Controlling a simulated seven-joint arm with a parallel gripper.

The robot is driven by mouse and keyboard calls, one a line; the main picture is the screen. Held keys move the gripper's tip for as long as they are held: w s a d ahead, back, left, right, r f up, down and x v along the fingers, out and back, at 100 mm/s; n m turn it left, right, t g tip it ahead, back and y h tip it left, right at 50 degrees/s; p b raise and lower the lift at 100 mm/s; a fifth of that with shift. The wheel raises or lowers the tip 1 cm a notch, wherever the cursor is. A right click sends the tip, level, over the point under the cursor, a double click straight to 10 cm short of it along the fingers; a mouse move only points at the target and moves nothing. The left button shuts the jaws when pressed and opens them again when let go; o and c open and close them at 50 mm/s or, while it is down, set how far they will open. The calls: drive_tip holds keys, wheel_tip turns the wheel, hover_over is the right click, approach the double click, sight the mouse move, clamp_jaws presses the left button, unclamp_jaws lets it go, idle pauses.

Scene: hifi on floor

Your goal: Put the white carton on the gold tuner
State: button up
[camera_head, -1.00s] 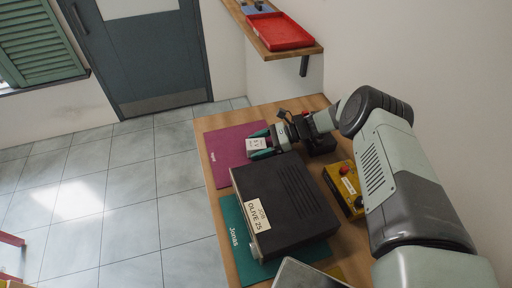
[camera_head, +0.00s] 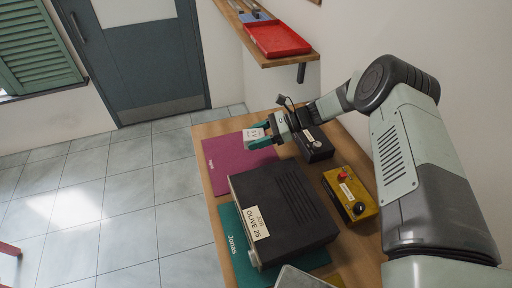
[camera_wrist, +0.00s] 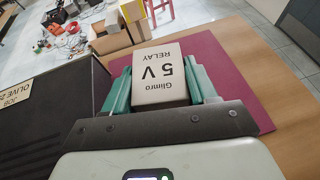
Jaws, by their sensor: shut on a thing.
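The white carton (camera_head: 252,135), printed "Glimro 5 V RELAY", is between the teal fingers of my gripper (camera_head: 261,136). In the wrist view the carton (camera_wrist: 160,78) shows with a finger on each side, and my gripper (camera_wrist: 160,92) is shut on it. It is over the far part of the purple mat; its exact height is hard to tell. A dark hi-fi unit (camera_head: 285,205) labelled "OLIVE 25" is nearer, on the teal mat.
A yellow control box (camera_head: 347,192) with a red button and a small black box (camera_head: 316,145) stand to the right, by the wall. A shelf with a red tray (camera_head: 277,40) is above the bench's far end.

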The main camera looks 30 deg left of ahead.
drive_tip(key=r, duration=0.1)
drive_tip(key=d+r, duration=0.1)
drive_tip(key=r, duration=0.1)
drive_tip(key=shift+s+d+r, duration=0.15)
drive_tip(key=shift+s+d, duration=0.15)
drive_tip(key=shift+s, duration=0.05)
drive_tip(key=s+d+r+m+t+y, duration=0.1)
drive_tip(key=s+d+r, duration=0.2)
drive_tip(key=s+d, duration=0.4)
drive_tip(key=s+d+r+m+t, duration=0.1)
drive_tip(key=s+d+r, duration=0.3)
drive_tip(key=s+d, duration=0.35)
hover_over(283, 202)
wheel_tip(283, 202, down, 5)
drive_tip(key=shift+f, duration=2.6)
drive_tip(key=shift+f, duration=0.1)
drive_tip(key=o, duration=1.1)
drive_tip(key=shift+c, duration=0.2)
